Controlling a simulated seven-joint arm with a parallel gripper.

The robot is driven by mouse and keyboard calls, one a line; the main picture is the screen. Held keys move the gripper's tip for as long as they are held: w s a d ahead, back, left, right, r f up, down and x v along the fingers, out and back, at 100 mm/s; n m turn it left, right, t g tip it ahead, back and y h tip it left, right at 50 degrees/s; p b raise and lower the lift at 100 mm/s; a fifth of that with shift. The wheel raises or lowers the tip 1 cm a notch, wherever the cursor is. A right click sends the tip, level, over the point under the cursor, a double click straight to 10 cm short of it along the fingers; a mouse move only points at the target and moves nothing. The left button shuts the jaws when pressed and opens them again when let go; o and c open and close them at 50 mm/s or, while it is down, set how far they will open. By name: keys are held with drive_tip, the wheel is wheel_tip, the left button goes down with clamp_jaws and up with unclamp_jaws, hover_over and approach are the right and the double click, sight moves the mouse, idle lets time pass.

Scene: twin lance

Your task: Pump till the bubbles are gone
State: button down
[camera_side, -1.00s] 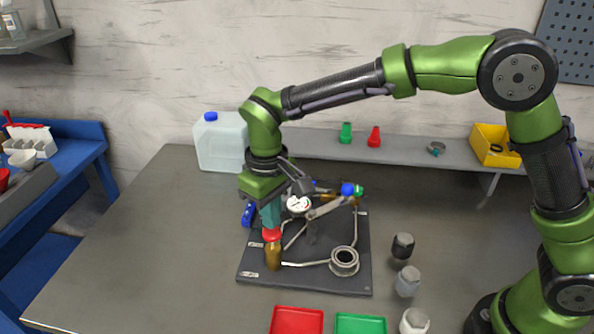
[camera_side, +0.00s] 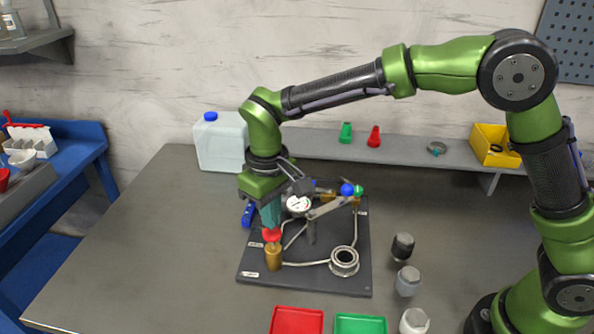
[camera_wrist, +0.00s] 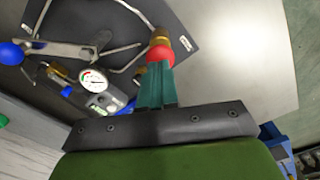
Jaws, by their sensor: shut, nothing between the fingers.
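The pump rig stands on a dark base plate (camera_side: 258,277). A brass cylinder (camera_side: 274,258) at its front left is topped by a red knob (camera_side: 271,236), with a short stem showing between them. My gripper (camera_side: 271,226) is shut and upright directly over the knob, its teal fingertips touching or nearly touching it. The red knob also shows in the wrist view (camera_wrist: 160,54) at the fingertips. A round dial gauge (camera_wrist: 94,80) sits on the rig, its face too small to read. I see no bubbles in either view.
A lever with a blue ball (camera_side: 347,189) and a green ball (camera_side: 358,190) are at the rig's back right. A ring-shaped cup (camera_side: 344,261) is at front right. Red (camera_side: 297,320) and green (camera_side: 360,324) trays lie in front. The table left of the rig is clear.

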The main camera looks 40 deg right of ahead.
drive_tip(key=shift+f, duration=0.15)
drive_tip(key=shift+f, duration=1.9)
drive_tip(key=shift+r, duration=2.3)
drive_tip(key=shift+r, duration=0.1)
wheel_tip(320, 180, up, 6)
drive_tip(key=f, duration=0.1)
drive_tip(key=shift+f, duration=2.85)
drive_tip(key=shift+f, duration=0.1)
drive_tip(key=shift+f, duration=1.95)
drive_tip(key=shift+r, duration=2.35)
